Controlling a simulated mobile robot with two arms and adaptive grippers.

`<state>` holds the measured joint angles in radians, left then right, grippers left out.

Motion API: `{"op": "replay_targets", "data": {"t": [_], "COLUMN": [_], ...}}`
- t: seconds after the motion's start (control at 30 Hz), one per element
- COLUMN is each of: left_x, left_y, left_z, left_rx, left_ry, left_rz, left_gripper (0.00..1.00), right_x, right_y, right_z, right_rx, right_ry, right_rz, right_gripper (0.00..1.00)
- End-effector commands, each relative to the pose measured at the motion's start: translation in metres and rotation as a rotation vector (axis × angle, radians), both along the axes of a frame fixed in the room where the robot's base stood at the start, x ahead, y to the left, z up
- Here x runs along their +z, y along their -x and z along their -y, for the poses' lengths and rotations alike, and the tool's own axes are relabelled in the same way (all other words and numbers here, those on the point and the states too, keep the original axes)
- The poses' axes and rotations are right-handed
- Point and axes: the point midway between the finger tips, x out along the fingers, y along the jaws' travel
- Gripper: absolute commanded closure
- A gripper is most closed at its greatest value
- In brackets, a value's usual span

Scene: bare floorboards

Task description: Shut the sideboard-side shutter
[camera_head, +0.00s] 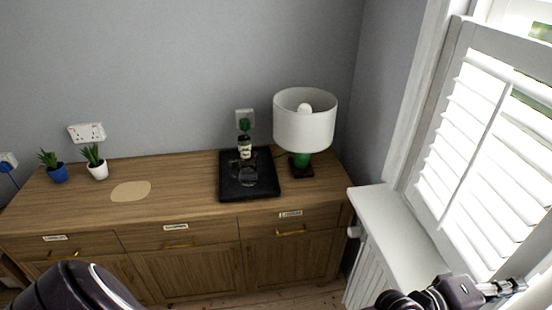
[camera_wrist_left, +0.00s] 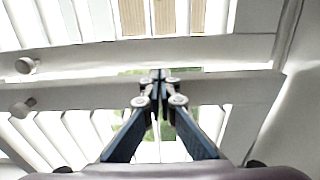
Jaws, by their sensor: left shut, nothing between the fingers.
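The sideboard-side shutter (camera_head: 425,187) is a white louvred panel at the right of the head view, beside the window frame. My left gripper (camera_head: 518,286) is at the lower right, close to the panel's lower part, with its fingers shut and empty. In the left wrist view the shut fingertips (camera_wrist_left: 160,76) are in front of two white shutter rails, an upper one (camera_wrist_left: 220,50) and a lower one (camera_wrist_left: 225,88), with a narrow gap between them. Each rail has a small round knob (camera_wrist_left: 27,65). I cannot tell whether the fingers touch a rail. My right gripper is not in view.
A wooden sideboard (camera_head: 190,208) stands along the wall with a lamp (camera_head: 303,125), a black tray (camera_head: 229,190) and two small plants. A white sill (camera_head: 386,215) above a radiator lies between the sideboard and my left gripper.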

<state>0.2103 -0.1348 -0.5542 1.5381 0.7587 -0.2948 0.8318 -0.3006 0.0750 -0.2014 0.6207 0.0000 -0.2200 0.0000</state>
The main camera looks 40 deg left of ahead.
Motion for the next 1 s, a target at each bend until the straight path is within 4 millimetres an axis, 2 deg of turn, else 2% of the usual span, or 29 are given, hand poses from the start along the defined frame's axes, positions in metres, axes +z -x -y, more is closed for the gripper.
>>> {"op": "replay_targets", "data": {"t": [0.2,0.57,0.77,1.0], "left_x": [0.000,-0.001,-0.002,-0.001], "left_y": [0.000,0.003,0.022,0.056], "left_z": [0.000,-0.004,-0.022,-0.055], "left_rx": [0.000,0.000,0.001,0.000], "left_ry": [0.000,-0.001,-0.001,-0.001], "left_rz": [0.000,-0.001,-0.001,-0.001], "left_gripper": [1.00,1.00,1.00,1.00], "right_x": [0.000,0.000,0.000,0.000], "right_y": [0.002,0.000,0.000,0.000], "right_z": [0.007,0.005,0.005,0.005], "right_rx": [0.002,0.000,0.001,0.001], "right_ry": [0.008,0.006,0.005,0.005], "right_rz": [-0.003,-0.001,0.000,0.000], "right_gripper": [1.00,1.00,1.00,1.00]}}
